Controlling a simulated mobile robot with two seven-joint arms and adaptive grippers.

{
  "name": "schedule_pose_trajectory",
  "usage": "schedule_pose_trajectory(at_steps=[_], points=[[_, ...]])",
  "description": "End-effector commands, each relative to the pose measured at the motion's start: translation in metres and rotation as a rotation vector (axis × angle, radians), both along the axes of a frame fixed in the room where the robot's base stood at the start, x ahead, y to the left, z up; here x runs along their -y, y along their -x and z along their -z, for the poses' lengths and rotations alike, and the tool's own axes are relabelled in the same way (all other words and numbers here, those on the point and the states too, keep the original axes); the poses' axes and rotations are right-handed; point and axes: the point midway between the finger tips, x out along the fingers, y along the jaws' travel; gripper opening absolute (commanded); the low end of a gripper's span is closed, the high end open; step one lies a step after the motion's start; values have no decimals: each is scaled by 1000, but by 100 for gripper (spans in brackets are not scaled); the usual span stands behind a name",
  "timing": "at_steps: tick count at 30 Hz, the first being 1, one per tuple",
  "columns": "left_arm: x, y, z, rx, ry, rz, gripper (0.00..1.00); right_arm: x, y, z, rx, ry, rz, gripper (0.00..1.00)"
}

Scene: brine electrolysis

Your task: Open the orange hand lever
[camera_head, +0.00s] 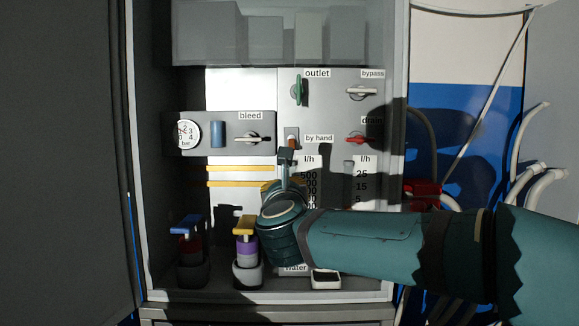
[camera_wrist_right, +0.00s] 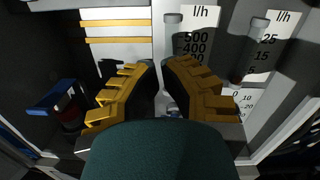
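In the right wrist view the yellow-padded fingers of the right gripper (camera_wrist_right: 160,64) stand a little apart, with a narrow gap and nothing held. The orange lever does not show in that view. My left gripper is not in view.
Close by are a green outlet handle (camera_head: 298,91), a grey bypass handle (camera_head: 361,91), a red drain handle (camera_head: 357,139) and a bleed handle (camera_head: 252,137). Flow scales lie behind my right arm. Bottles with blue (camera_head: 187,225) and yellow (camera_head: 244,226) tops stand below.

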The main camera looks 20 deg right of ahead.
Motion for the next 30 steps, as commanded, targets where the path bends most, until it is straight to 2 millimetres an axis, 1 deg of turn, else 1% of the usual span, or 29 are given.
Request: schedule_pose_trajectory(at_steps=[1, 3, 4, 13, 17, 20, 30], points=[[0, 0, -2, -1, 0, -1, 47, 4, 7, -18, 35, -65, 8, 0], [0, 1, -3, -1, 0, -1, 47, 7, 12, -29, 61, -124, 14, 0], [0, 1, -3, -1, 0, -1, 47, 8, 13, -32, 68, -138, 16, 0], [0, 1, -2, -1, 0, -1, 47, 8, 13, -33, 71, -151, 18, 0], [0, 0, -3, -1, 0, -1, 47, 9, 9, -33, 70, -149, 18, 0], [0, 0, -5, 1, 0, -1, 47, 12, -2, -34, 69, -149, 18, 0], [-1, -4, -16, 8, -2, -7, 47, 28, -57, -40, 70, -148, 18, 0]])
